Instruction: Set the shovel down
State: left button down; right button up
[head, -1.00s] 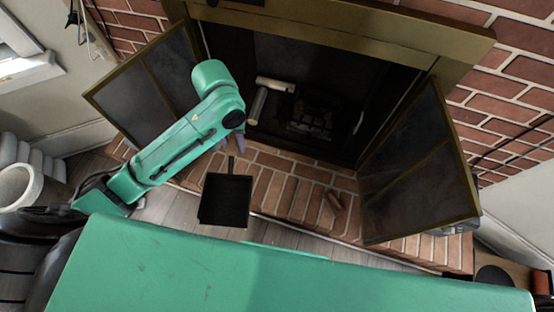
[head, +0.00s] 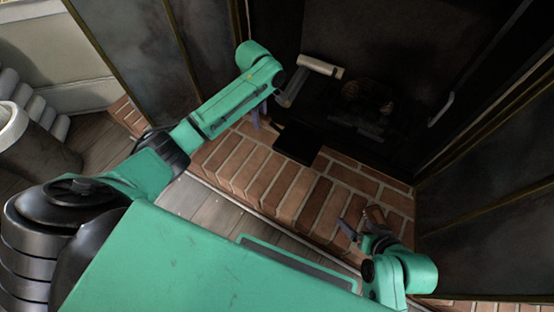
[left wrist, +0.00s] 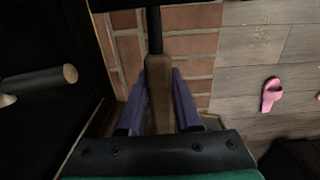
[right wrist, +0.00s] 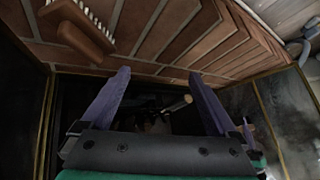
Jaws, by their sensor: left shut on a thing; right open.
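The shovel's dark square pan (head: 298,143) is over the inner edge of the brick hearth (head: 290,190), at the fireplace opening. I cannot tell whether it touches the bricks. My left gripper (head: 262,120) is beside the pan, partly hidden behind my forearm. In the left wrist view its purple fingers are shut on the shovel's brown wooden handle (left wrist: 158,85); the pan is out of that view. My right gripper (head: 352,228) is open and empty over the right part of the hearth, next to a brown brush (head: 375,214). Its parted fingers (right wrist: 158,95) also show in the right wrist view.
Logs (head: 321,66) lie in the dark firebox. Open glass doors stand at the left (head: 195,40) and right (head: 490,230) of it. The brush (right wrist: 80,25) lies on the bricks. A pink slipper (left wrist: 271,94) is on the wooden floor. The middle hearth bricks are clear.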

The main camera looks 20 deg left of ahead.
pick_arm(q)
jog(key=b, duration=0.4)
send_over(263, 156)
notch_tip(263, 156, down, 9)
notch_tip(263, 156, down, 10)
jog(key=b, duration=0.5)
jog(key=shift+d, duration=0.1)
pick_arm(e)
jog(key=a+f+t+y, duration=0.1)
jog(key=a+f+t, duration=0.1)
jog(key=f, duration=0.1)
jog(key=a+f+m+t, duration=0.1)
jog(key=a+f, duration=0.1)
jog(key=f, duration=0.1)
jog(key=a+f+t+y, duration=0.1)
jog(key=a+f+t, duration=0.1)
jog(key=f, duration=0.2)
jog(key=shift+w+m+t+y, duration=0.3)
jog(key=shift+w, duration=0.05)
pick_arm(q)
jog(key=shift+r, duration=0.15)
pick_arm(e)
jog(key=shift+r, duration=0.2)
pick_arm(q)
jog(key=c, duration=0.6)
grip_release()
